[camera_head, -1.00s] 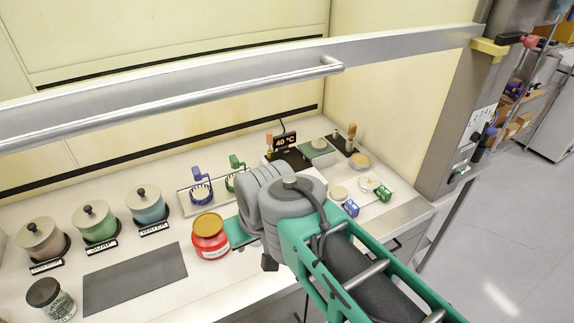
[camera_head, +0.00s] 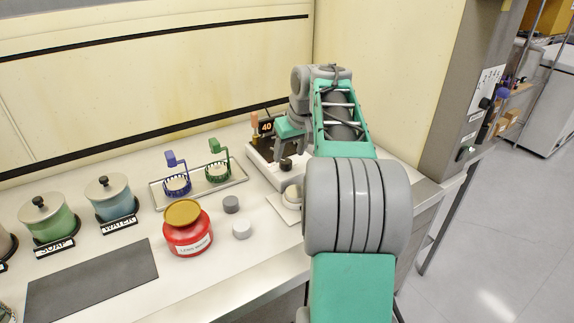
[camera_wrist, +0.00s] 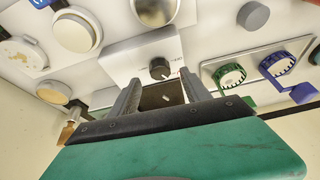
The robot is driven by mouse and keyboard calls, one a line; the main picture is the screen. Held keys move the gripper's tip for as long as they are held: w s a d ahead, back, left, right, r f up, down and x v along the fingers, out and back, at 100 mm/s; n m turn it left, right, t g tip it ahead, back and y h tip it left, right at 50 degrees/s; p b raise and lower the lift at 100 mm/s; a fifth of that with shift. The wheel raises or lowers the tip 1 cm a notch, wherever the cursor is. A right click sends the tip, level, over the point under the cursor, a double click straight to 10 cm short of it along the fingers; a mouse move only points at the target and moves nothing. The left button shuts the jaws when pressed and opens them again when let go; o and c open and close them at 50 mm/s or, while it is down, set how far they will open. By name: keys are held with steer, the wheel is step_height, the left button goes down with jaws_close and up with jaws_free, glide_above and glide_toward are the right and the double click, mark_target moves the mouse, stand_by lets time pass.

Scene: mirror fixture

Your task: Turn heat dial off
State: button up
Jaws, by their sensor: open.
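The heat dial is a small black knob (camera_wrist: 160,68) on the front of a white hot plate (camera_wrist: 124,65). It also shows as a dark knob in the head view (camera_head: 286,164) below my gripper. The hot plate's display (camera_head: 265,127) reads 40 in the head view. My gripper (camera_wrist: 159,78) is open, its two grey fingers apart, with the dial seen between and slightly beyond the fingertips. I cannot tell whether a finger touches the dial. My arm hides the hot plate's right side in the head view.
A rack with blue and green holders (camera_head: 200,187) stands left of the hot plate. Lidded pots (camera_head: 111,199) stand farther left. The back wall is close behind.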

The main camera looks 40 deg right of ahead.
mark_target(286, 161)
steer(key=x, duration=0.4)
steer(key=shift+w, duration=0.1)
jaws_close()
stand_by(0.4)
